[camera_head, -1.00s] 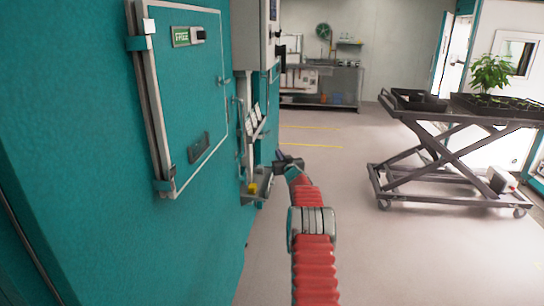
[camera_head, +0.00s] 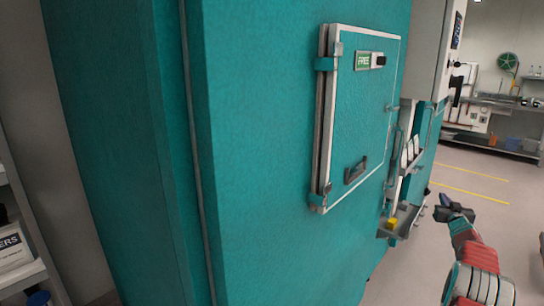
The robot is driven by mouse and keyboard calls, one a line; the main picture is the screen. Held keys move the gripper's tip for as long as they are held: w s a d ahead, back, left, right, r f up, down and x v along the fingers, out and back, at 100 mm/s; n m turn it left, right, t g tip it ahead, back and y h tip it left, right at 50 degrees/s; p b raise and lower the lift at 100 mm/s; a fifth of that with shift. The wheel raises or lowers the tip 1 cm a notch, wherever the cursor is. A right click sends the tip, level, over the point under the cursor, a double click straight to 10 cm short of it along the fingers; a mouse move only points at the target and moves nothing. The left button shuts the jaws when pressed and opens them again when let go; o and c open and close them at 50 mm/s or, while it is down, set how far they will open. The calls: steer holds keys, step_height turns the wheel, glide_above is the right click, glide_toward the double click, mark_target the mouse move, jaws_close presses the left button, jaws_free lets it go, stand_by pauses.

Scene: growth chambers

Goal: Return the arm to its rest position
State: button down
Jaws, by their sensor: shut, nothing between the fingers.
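My red ribbed arm (camera_head: 478,262) enters from the lower right. My gripper (camera_head: 446,208) is at its far end, small and dark, beside the lower part of the teal chamber wall. It is shut and holds nothing. It appears apart from the small shelf with the yellow object, though the exact gap is hard to judge. The fingertips are small in this view.
A teal chamber (camera_head: 270,150) fills the middle, its hatch (camera_head: 362,120) closed and labelled FREE. A small shelf (camera_head: 396,233) with a yellow object (camera_head: 392,223) juts out beside my gripper. Shelving (camera_head: 30,270) stands at left. Open floor (camera_head: 470,170) lies at right.

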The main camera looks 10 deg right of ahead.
steer(key=s+d+f+m+g, duration=0.15)
steer(key=s+f+g, duration=0.4)
steer(key=f, duration=0.75)
steer(key=s+a+f+g, duration=0.2)
steer(key=s+a+g, duration=0.1)
steer(key=s+a, duration=0.2)
steer(key=s+a+r+n+y, duration=0.2)
steer(key=s+a+r, duration=0.5)
steer(key=a, duration=1.4)
steer(key=s+a+r+n+g+y, duration=0.1)
steer(key=s+a+r, duration=0.6)
steer(key=s+a, duration=1.1)
steer(key=s+a+r+n+g+y, duration=0.1)
steer(key=s+a+r+n+y, duration=0.2)
steer(key=a, duration=2)
steer(key=s+r+y, duration=0.1)
steer(key=s+r, duration=0.3)
steer(key=s, duration=0.5)
steer(key=shift+s+a+r+y, duration=0.25)
steer(key=shift+a+r+y, duration=0.05)
steer(key=shift+y, duration=0.1)
